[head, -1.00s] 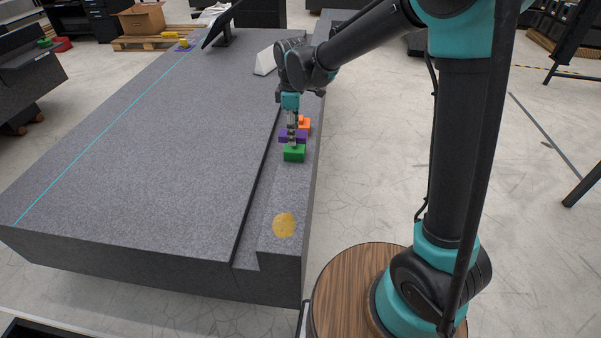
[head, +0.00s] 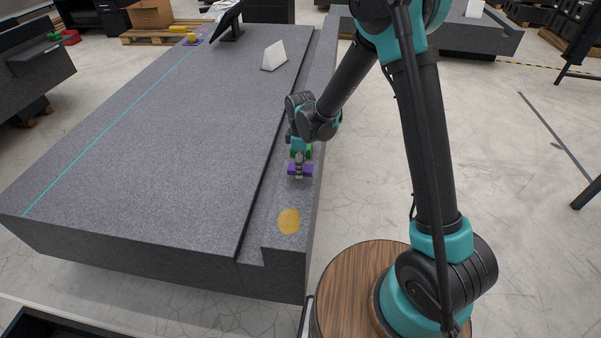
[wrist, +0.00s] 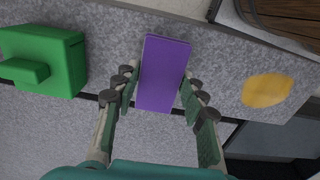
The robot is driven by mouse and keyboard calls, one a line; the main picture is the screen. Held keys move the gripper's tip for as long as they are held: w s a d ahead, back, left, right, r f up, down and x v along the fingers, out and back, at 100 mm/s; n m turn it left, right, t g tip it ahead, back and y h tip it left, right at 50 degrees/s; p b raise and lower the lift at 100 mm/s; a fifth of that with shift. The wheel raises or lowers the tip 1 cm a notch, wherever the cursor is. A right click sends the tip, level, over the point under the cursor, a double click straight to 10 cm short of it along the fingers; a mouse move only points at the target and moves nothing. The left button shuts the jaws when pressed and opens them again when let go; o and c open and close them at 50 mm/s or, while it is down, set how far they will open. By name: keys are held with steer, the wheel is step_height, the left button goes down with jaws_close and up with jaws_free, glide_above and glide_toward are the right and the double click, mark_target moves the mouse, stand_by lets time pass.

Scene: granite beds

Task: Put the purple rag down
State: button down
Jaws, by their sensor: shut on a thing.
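The purple rag (wrist: 163,72) is a flat purple rectangular piece between the fingers of my gripper (wrist: 160,98) in the wrist view. The fingers touch or nearly touch its two long sides. In the head view the purple rag (head: 293,170) shows on both sides of my gripper (head: 299,176), over the lower ledge of the granite bed (head: 210,130). I cannot tell whether it touches the stone.
A green block with a handle (wrist: 45,62) stands on the ledge to the left in the wrist view, partly hidden behind my gripper in the head view (head: 308,152). A yellow round patch (head: 289,221) marks the ledge nearer the front. The ledge between is clear.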

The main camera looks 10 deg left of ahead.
steer(key=shift+f, duration=1.55)
steer(key=shift+f, duration=0.1)
steer(key=c, duration=0.9)
jaws_free()
step_height(320, 180, up, 12)
steer(key=shift+r, duration=0.15)
steer(key=d+r+m, duration=0.3)
steer(key=d+m, duration=0.2)
steer(key=d, duration=0.7)
steer(key=s+d+m+t, duration=0.1)
steer(key=s+d+m, duration=0.3)
steer(key=d, duration=0.3)
steer(key=s+d+f+m+t, duration=0.1)
steer(key=s+d+m, duration=0.4)
steer(key=d, duration=0.3)
steer(key=s+d+m+t, duration=0.2)
steer(key=s+d+m, duration=0.2)
steer(key=s+d, duration=0.2)
steer(key=shift+d+f+m, duration=0.15)
steer(key=shift+d+m, duration=0.15)
steer(key=shift+d, duration=0.7)
